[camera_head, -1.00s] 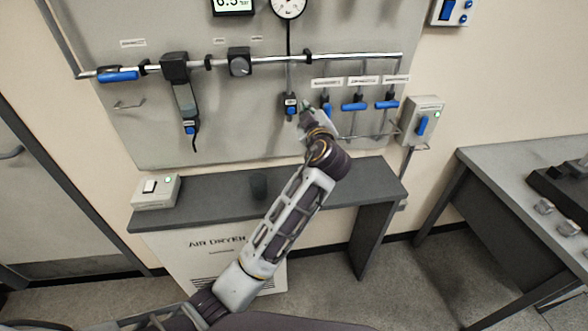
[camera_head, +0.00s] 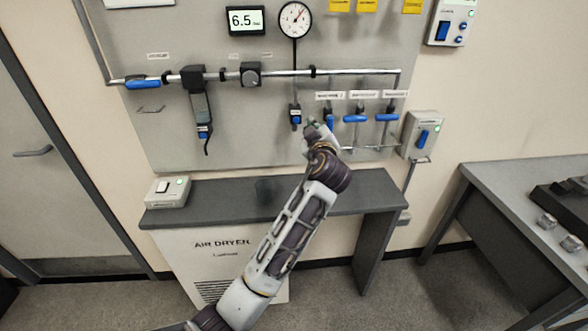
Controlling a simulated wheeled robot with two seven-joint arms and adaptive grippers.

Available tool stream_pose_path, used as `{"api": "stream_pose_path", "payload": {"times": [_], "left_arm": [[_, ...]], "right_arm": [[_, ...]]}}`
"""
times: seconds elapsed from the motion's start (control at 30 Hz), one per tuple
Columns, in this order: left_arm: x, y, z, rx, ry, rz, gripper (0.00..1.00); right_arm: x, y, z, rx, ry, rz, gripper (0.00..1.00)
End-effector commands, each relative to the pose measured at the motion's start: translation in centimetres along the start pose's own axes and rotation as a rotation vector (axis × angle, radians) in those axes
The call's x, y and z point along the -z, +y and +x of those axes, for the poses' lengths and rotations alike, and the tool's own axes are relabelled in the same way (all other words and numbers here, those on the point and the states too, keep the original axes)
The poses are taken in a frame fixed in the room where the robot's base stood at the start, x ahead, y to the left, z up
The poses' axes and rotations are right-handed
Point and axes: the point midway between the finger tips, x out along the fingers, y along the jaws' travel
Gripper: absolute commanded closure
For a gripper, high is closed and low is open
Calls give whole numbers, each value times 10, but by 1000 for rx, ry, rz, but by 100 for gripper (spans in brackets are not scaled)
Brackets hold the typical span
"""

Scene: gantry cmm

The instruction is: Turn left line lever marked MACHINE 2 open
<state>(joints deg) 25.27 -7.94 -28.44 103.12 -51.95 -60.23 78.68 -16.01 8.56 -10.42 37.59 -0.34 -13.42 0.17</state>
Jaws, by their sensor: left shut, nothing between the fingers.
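Three line levers with blue handles hang under small white labels at the right of the wall panel. The left lever (camera_head: 331,122) has its handle pointing down, roughly in line with its pipe. The middle lever (camera_head: 355,119) and the right lever (camera_head: 387,117) have their handles crosswise. The label (camera_head: 330,95) above the left lever is too small to read surely. My left gripper (camera_head: 312,124) is shut and empty, just left of the left lever's handle. It partly hides the pipe below. I cannot tell whether it touches the handle. My right gripper is out of view.
A grey bench (camera_head: 225,197) stands below the panel, with a white switch box (camera_head: 167,191) on it. A blue-ended hanging fitting (camera_head: 295,116) is left of my gripper. A grey switch box (camera_head: 421,135) is right of the levers.

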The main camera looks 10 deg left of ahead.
Motion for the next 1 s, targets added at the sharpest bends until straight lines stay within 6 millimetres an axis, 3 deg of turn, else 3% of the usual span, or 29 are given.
{"api": "stream_pose_path", "payload": {"times": [0.57, 1.0], "left_arm": [[-16, -35, -3, 53, -61, 43, 100], [-39, -82, -12, 120, -154, 110, 100]], "right_arm": [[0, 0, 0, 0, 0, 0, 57], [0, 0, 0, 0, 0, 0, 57]]}}
